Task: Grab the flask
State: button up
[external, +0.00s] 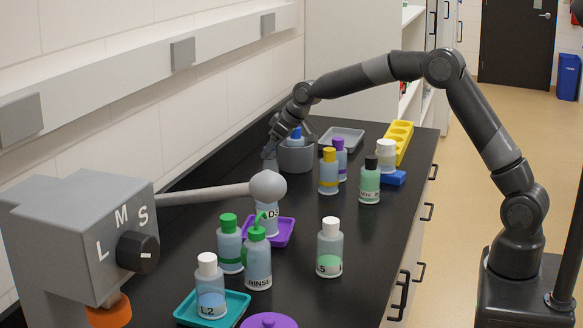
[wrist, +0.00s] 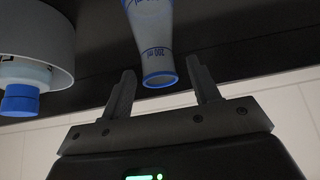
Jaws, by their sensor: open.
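The flask (wrist: 155,45) shows in the wrist view as a translucent tapered vessel with blue markings and a blue-rimmed mouth. Its mouth end lies between the two fingers of my open gripper (wrist: 162,72), with a visible gap on each side. The far end of the flask is cut off by the frame edge. In the external view my gripper (external: 271,150) is low over the back of the black bench, left of the grey round holder.
The grey holder (external: 296,160) with a blue-capped bottle (external: 297,134) stands close to my gripper, and the holder also shows in the wrist view (wrist: 45,35). Several bottles, including a yellow-capped one (external: 329,172), stand nearer. A grey tray (external: 342,138) and yellow rack (external: 398,143) are right.

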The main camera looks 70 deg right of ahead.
jog(key=x, duration=0.3)
jog(key=shift+c, duration=0.2)
grip_shut()
dwell(0.4)
